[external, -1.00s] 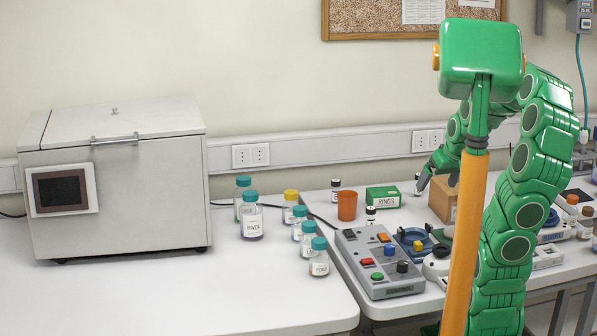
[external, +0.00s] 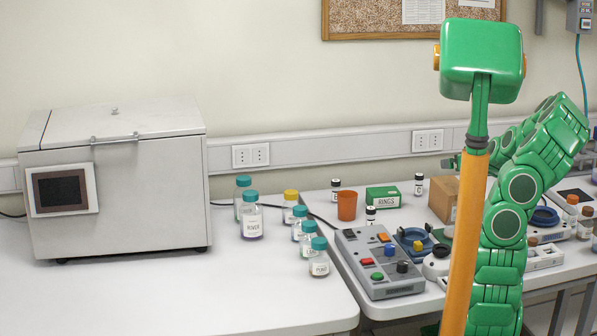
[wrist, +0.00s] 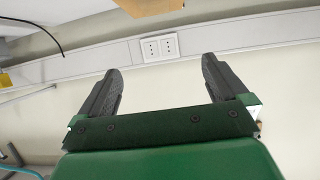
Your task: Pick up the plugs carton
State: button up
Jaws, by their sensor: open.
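I see no label reading "plugs" in any view. A plain brown carton (external: 443,200) stands on the right-hand table, partly hidden by my orange column; I cannot tell whether it is the plugs carton. A brown surface (wrist: 150,5), possibly that carton, shows at the top edge of the wrist view. A green carton marked RINGS (external: 382,198) stands left of it. My gripper (wrist: 161,68) is open and empty, with the wall and a socket beyond its fingers. In the external view it is mostly hidden behind my column, with a dark tip above the brown carton.
Teal-capped bottles (external: 251,221) and a large grey chest (external: 120,185) are on the left table. The wall socket (external: 428,140) is behind.

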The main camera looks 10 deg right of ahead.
send_near(447, 181)
jog(key=shift+w+d+f, duration=0.25)
jog(key=shift+w+f, duration=0.15)
jog(key=shift+w, duration=0.25)
jog(key=shift+x, duration=3.95)
jog(key=shift+a+r, duration=0.15)
jog(key=c, duration=1.2)
jog(key=shift+o, duration=0.2)
jog(key=shift+r, duration=0.1)
